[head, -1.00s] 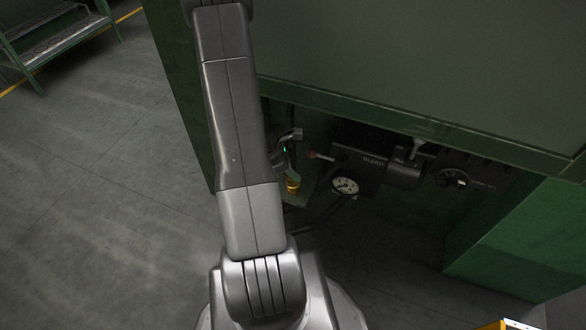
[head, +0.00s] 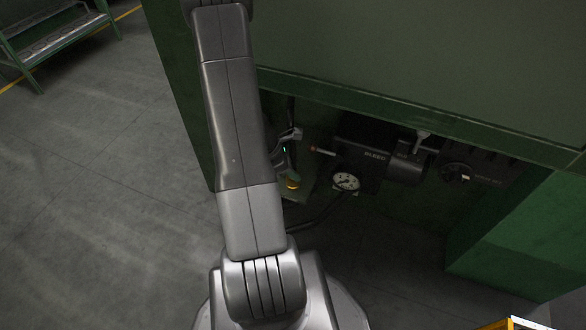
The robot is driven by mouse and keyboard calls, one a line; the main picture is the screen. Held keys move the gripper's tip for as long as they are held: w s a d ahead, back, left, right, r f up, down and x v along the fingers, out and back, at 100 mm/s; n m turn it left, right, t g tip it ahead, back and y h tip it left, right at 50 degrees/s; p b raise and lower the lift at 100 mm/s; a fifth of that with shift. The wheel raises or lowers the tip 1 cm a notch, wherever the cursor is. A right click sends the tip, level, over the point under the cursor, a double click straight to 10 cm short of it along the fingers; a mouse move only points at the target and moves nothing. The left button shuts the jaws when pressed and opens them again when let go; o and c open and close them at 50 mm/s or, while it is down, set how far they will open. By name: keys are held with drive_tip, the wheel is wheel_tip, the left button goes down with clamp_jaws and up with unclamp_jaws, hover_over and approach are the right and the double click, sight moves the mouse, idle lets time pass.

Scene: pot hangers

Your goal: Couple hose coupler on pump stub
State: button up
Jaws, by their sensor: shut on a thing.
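My gripper (head: 286,168) shows only in part to the right of my forearm, in the dark recess under the green housing. A small green light glows on it. A brass-coloured ring (head: 292,184), which looks like the hose coupler, sits at its lower end, and the gripper appears shut on it. The pump (head: 380,160) is a dark body marked "BLEED", to the right of the gripper. I cannot make out the pump stub, or whether the ring touches it. My forearm hides much of this area.
A round white gauge (head: 345,181) and a red-tipped rod (head: 322,151) are close to the right of the gripper. A dark hose (head: 322,212) runs below. The green housing (head: 420,70) overhangs the recess. The floor at left is clear up to a green stepped stand (head: 55,40).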

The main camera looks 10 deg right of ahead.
drive_tip(key=o, duration=1.1)
drive_tip(key=shift+o, duration=0.2)
drive_tip(key=p+v, duration=0.6)
drive_tip(key=v, duration=0.7)
drive_tip(key=shift+a+r, duration=0.2)
drive_tip(key=shift+r, duration=0.15)
drive_tip(key=b+x, duration=0.6)
drive_tip(key=x, duration=0.8)
drive_tip(key=shift+r+p, duration=0.35)
drive_tip(key=shift+r, duration=0.05)
drive_tip(key=shift+f, duration=0.1)
